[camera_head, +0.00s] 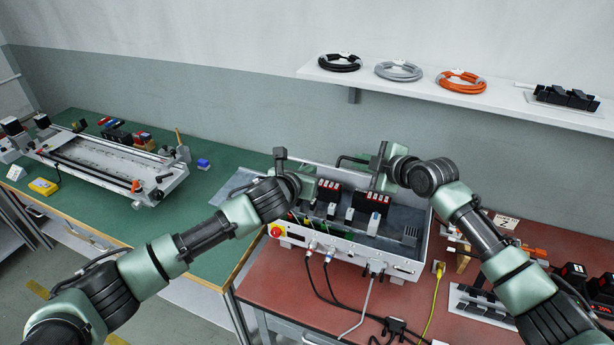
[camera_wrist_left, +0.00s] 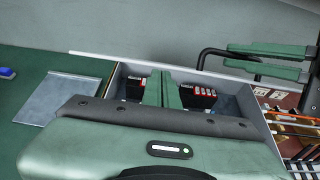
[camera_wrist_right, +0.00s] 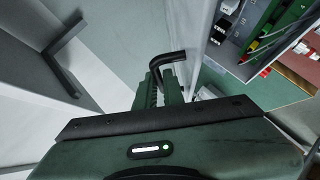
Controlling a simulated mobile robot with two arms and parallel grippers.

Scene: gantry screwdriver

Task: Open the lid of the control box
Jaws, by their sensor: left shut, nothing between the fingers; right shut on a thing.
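The control box (camera_head: 350,262) stands on the red table, its inside with switches and wiring uncovered. A thin pale edge behind the opening, also in the left wrist view (camera_wrist_left: 150,63), looks like the raised lid seen nearly edge-on; its exact angle is unclear. My right gripper (camera_head: 356,163) is shut on a bent black handle (camera_wrist_right: 168,60) at the back of the box. The handle also shows in the left wrist view (camera_wrist_left: 215,51). My left gripper (camera_head: 326,188) is shut and empty, over the left part of the box; its fingers (camera_wrist_left: 162,90) hide some of the inside.
A shelf (camera_head: 430,88) with cable coils hangs on the wall behind. A green table (camera_head: 110,200) with a metal fixture stands at the left. Cables hang from the box's front. Black devices (camera_head: 570,275) and a yellow cable (camera_head: 434,295) lie at the right.

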